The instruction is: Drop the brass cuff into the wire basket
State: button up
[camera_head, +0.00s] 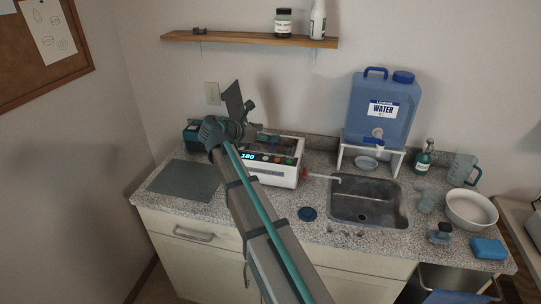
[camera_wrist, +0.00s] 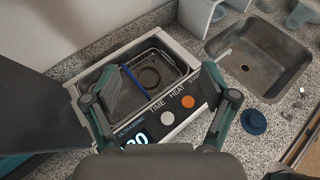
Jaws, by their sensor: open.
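The wire basket (camera_wrist: 183,66) sits inside the tank of the white ultrasonic cleaner (camera_head: 272,176), with a blue strip across its left part. A brownish ring (camera_wrist: 150,77) that looks like the brass cuff lies low inside the basket; its lower part is hard to make out. My gripper (camera_wrist: 158,90) is open above the cleaner's front part, with one finger on each side and nothing between them. In the head view, my arm hides part of the cleaner and the basket's inside cannot be seen.
The cleaner's dark lid (camera_wrist: 42,105) stands raised at the left. A sink (camera_head: 368,202) and a blue round cap (camera_head: 308,214) are to the right. A blue water jug (camera_head: 382,108) stands behind the sink. A grey mat (camera_head: 183,180) lies bare at the left.

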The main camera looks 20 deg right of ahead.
jog(key=shift+v, duration=1.05)
